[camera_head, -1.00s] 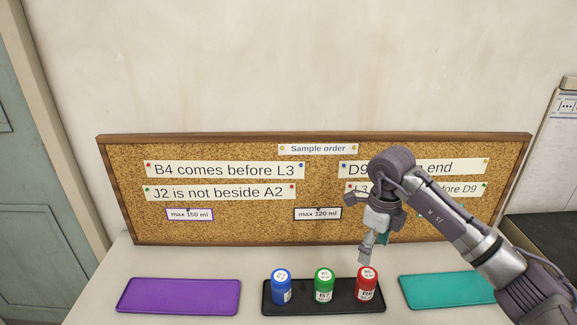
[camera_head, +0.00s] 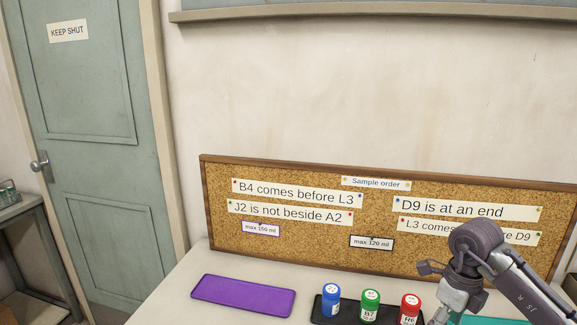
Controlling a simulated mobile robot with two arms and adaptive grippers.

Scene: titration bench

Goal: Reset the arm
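My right arm comes in from the lower right, and its gripper (camera_head: 439,315) points down at the bottom edge, just right of the red bottle (camera_head: 410,308). The fingertips are mostly cut off, so I cannot tell whether it is open or shut. A blue bottle (camera_head: 330,300), a green bottle (camera_head: 370,305) and the red bottle stand upright in a row on a black tray (camera_head: 316,312). My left gripper is not in view.
A purple tray (camera_head: 243,295) lies to the left, empty. A teal tray (camera_head: 490,321) is partly hidden behind my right arm. A cork board (camera_head: 300,235) with order notes stands behind. A grey door (camera_head: 95,150) and a side table (camera_head: 35,215) are at the left.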

